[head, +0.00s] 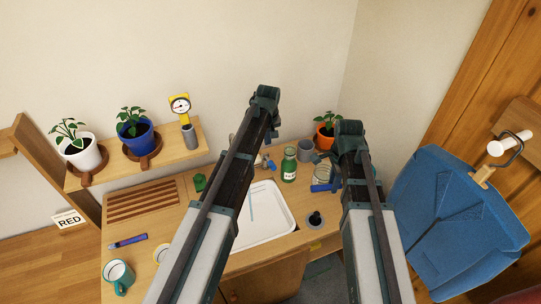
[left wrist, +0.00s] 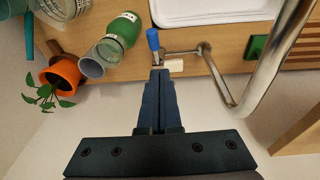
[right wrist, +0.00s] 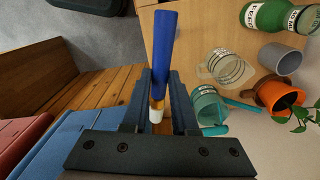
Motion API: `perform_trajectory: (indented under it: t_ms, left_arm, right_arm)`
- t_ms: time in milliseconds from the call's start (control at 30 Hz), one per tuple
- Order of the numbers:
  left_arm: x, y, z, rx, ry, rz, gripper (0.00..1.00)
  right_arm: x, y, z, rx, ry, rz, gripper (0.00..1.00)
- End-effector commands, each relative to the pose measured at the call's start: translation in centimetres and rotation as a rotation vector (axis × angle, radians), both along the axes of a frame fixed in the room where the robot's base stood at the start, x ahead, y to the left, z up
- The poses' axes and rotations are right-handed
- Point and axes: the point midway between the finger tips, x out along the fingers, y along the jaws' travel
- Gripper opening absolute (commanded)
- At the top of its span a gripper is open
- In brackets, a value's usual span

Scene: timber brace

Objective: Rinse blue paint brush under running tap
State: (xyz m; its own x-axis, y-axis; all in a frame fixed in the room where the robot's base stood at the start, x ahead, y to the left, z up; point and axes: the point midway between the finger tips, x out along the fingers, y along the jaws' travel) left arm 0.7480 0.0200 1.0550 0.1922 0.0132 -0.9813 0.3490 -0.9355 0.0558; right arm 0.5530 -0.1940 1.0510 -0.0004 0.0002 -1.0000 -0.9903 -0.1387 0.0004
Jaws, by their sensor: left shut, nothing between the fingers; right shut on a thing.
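My right gripper (right wrist: 158,76) is shut on the blue paint brush (right wrist: 165,42). The blue handle points away from the fingers, and the pale end lies between them; the brush also shows in the head view (head: 322,188) beside the right arm. My left gripper (left wrist: 160,73) is shut and empty, just short of the tap's blue handle end (left wrist: 153,40); I cannot tell if they touch. The curved metal spout (left wrist: 285,62) arches beside it. The white sink (head: 272,226) has a thin pale-blue streak (head: 252,205) over it, like running water. My left arm hides part of the tap.
A green bottle (head: 289,165), grey cup (head: 306,150), orange plant pot (head: 326,135) and glass jar (right wrist: 222,66) crowd the back right of the counter. A ridged board (head: 145,203) and mug (head: 118,274) stand left. A blue jacket (head: 455,220) hangs at right.

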Motion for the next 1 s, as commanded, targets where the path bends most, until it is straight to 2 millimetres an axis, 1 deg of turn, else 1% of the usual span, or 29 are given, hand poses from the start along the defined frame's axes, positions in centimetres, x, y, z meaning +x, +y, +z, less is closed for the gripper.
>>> perform_trajectory:
  t_ms: [33,100,300,467,667,1000]
  left_arm:
    - [0.7,0.0,0.4,-0.003,-0.004,0.012,0.00]
    - [1.0,0.0,0.4,-0.007,-0.007,0.021,0.00]
    - [1.1,0.0,0.2,-0.008,-0.009,0.025,0.00]
    - [1.2,0.0,-0.5,-0.008,-0.009,0.024,0.00]
    - [1.5,0.0,-2.4,-0.007,-0.008,0.024,0.00]
    - [2.4,0.1,-7.0,-0.007,-0.008,0.024,0.00]
  right_arm:
    - [0.0,0.0,0.3,0.000,0.000,0.000,0.00]
    - [0.0,0.0,0.4,0.000,0.000,0.000,0.00]
    - [0.0,0.0,0.2,0.000,0.000,0.000,0.00]
    - [0.0,0.0,-0.5,0.000,0.000,0.000,0.00]
    - [0.0,0.0,-2.4,0.000,0.000,0.000,0.00]
    - [0.0,0.0,-7.1,0.000,0.000,0.000,0.00]
